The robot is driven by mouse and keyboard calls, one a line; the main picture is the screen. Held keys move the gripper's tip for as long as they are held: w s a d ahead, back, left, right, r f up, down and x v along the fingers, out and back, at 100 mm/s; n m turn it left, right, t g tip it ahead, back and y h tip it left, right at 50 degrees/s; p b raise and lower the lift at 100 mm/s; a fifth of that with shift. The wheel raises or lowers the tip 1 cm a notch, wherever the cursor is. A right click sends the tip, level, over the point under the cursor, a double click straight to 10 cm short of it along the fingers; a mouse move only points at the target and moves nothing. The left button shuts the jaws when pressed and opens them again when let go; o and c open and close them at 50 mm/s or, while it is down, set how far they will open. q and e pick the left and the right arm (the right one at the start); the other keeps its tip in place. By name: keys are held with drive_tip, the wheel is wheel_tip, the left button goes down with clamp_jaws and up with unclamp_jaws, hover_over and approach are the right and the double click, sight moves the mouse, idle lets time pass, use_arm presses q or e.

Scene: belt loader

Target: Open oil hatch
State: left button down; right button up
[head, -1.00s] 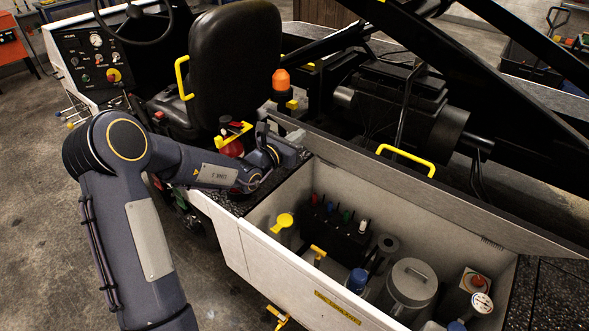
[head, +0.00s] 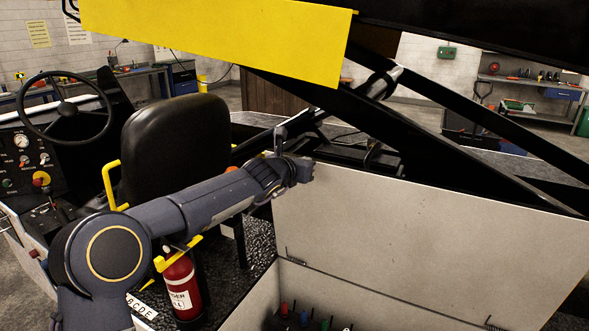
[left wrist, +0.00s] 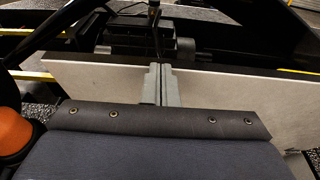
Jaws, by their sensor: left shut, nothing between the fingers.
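The oil hatch lid (head: 430,240) stands raised at the back of the white compartment, its pale inner face towards me, hinges along its lower edge. Below it, only the upper part of the open compartment (head: 262,305) shows. My left gripper (head: 308,170) is at the lid's upper left corner; its fingers are mostly hidden in the head view. In the left wrist view, the shut, empty fingers (left wrist: 162,85) lie in front of the pale lid panel (left wrist: 225,95), near its top edge. I cannot tell whether they touch it. My right gripper is not in view.
A black seat (head: 175,145) and a red fire extinguisher (head: 181,285) are left of the compartment. Black diagonal beams (head: 420,135) and a yellow panel (head: 230,35) cross above and behind the lid. An orange beacon (left wrist: 14,133) is close to my left wrist.

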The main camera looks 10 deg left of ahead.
use_arm(q)
drive_tip(key=shift+w+d+r, duration=0.1)
drive_tip(key=shift+w+r, duration=0.1)
drive_tip(key=shift+w, duration=0.05)
drive_tip(key=shift+s, duration=0.15)
drive_tip(key=s+a+r+m+h+b, duration=0.1)
drive_tip(key=s+a+r+m+h, duration=0.1)
drive_tip(key=s+m, duration=0.75)
drive_tip(key=s+a+r+m+h+b, duration=0.1)
drive_tip(key=s+a+r+m, duration=0.15)
drive_tip(key=s+m, duration=0.7)
drive_tip(key=s+a+f+m+g+y, duration=0.1)
drive_tip(key=s+a+f+m+g, duration=0.1)
drive_tip(key=s+f, duration=0.5)
drive_tip(key=s+a+f+m+g+y, duration=0.1)
drive_tip(key=s+f+m+g, duration=0.3)
drive_tip(key=s, duration=0.9)
drive_tip(key=s+a+f+m+g+y, duration=0.2)
drive_tip(key=s+f+m, duration=0.3)
drive_tip(key=s+f, duration=0.6)
drive_tip(key=shift+a+f+m+g, duration=0.35)
drive_tip(key=shift+m+g, duration=0.05)
drive_tip(key=shift+g, duration=0.1)
